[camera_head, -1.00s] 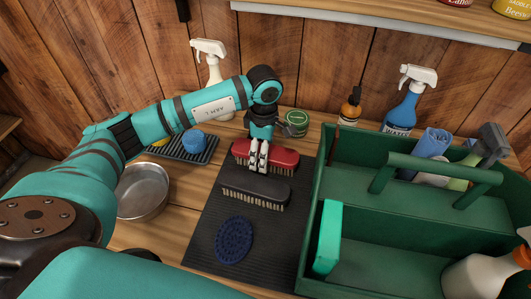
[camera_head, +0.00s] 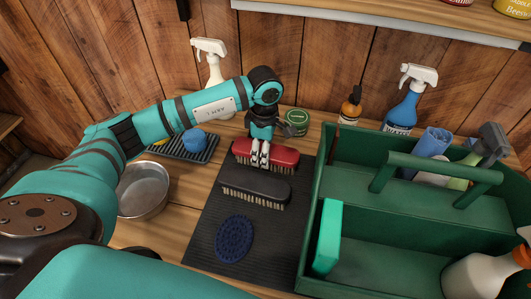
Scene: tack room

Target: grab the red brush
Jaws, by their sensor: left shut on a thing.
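The red brush (camera_head: 284,155) lies at the far end of a dark ribbed mat (camera_head: 208,218), bristles down. My left gripper (camera_head: 260,160) reaches down over it from behind and is shut on the red brush, near its middle. The fingers hide part of the brush's back and front side. The brush appears to rest on the mat still; I see no clear gap under it. My right gripper is not in view.
A black brush (camera_head: 256,189) lies just in front of the red one, close to my fingertips. A blue oval curry comb (camera_head: 234,239) lies nearer. A green tote (camera_head: 318,215) stands right of the mat. A green tin (camera_head: 297,122) and metal bowl (camera_head: 143,190) are nearby.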

